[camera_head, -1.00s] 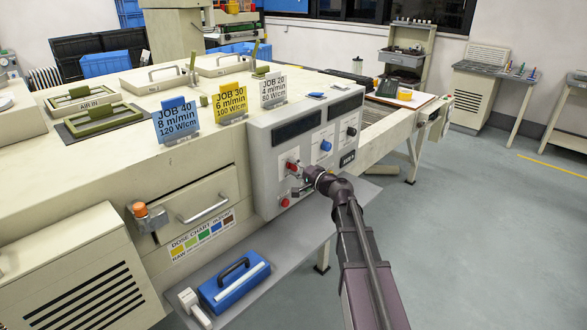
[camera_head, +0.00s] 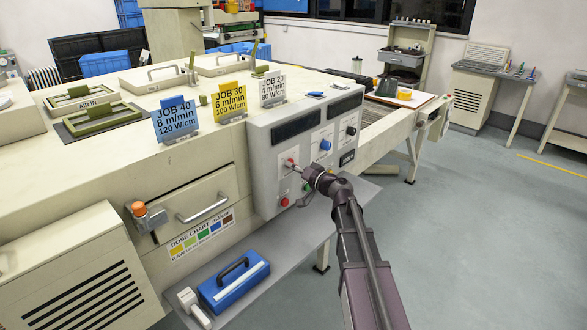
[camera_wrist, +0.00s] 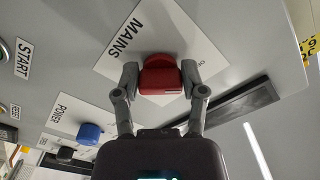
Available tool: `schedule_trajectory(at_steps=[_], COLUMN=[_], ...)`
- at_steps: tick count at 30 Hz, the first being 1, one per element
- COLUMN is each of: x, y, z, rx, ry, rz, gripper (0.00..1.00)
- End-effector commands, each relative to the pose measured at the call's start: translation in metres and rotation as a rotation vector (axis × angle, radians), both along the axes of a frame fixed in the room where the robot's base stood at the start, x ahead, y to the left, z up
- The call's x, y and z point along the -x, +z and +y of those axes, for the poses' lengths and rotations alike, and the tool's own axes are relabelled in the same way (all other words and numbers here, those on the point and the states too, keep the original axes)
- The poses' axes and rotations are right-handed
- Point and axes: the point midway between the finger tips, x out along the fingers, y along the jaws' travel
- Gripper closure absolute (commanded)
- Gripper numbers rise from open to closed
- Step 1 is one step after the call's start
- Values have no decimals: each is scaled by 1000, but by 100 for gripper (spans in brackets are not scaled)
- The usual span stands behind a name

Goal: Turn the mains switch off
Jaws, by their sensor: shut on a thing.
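The mains switch is a red knob (camera_wrist: 161,78) on a white plate lettered MAINS (camera_wrist: 126,38), on the grey control panel (camera_head: 262,185). My gripper (camera_wrist: 160,76) has one finger on each side of the knob and is shut on it in the wrist view. In the head view my gripper (camera_head: 296,167) reaches the panel's left part from the lower right, and the knob there is small and partly covered. The markings around the knob are partly hidden, so I cannot read its setting.
A blue POWER knob (camera_wrist: 89,132) and the START label (camera_wrist: 23,58) sit nearby on the panel. Dark displays (camera_head: 297,127) are above. A shelf with a blue case (camera_head: 233,283) is below. Open floor (camera_head: 480,250) lies to the right.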

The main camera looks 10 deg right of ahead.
Motion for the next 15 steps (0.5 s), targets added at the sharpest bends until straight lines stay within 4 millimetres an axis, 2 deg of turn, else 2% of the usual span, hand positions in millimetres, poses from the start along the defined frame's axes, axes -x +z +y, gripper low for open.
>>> schedule_trajectory(at_steps=[11, 12, 15], x=[-1, -1, -1], y=[1, 1, 1], z=[1, 1, 1], rx=[4, 4, 4], ry=[1, 1, 0], rz=[-5, -5, -5], gripper=[93, 40, 11])
